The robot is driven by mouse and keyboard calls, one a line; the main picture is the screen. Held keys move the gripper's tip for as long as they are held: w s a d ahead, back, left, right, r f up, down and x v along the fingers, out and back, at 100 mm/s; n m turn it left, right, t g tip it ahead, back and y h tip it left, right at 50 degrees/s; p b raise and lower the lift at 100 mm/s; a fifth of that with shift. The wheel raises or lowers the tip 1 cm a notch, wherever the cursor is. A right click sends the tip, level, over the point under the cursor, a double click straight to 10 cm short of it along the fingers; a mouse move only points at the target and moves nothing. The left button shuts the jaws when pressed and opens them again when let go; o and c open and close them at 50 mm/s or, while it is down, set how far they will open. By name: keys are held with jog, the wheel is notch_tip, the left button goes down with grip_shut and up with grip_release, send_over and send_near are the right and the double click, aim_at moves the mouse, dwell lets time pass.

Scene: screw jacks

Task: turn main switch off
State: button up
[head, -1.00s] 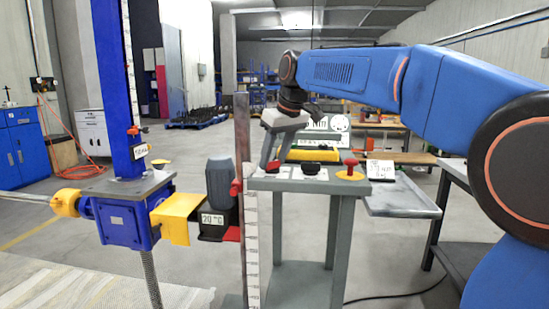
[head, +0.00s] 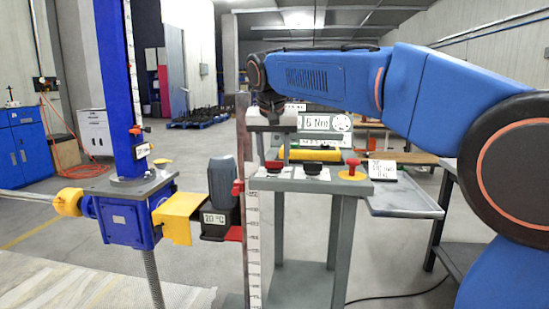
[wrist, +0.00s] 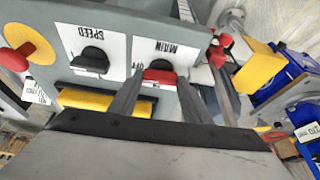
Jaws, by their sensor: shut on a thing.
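The main switch is a red knob (wrist: 160,77) on a white plate (wrist: 132,58) lettered MAIN and OFF, seen upside down in the wrist view. My gripper (wrist: 160,80) has one finger on each side of the red knob and is shut on it. In the head view the gripper (head: 273,155) points down over the console's left end, with the red knob (head: 274,166) low between its fingers. I cannot tell exactly which mark the knob points to.
On the same grey console (head: 320,186) are a black SPEED knob (wrist: 90,60), a yellow bar (head: 313,155) and a red mushroom button (head: 352,164) on yellow. A ruler post (head: 252,240) stands close left of the console. Beyond it are a blue screw jack (head: 125,215) and a motor (head: 222,185).

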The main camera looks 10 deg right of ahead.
jog(key=shift+m, duration=0.4)
jog(key=o, duration=1)
jog(key=shift+o, duration=0.2)
jog(key=shift+r, duration=0.1)
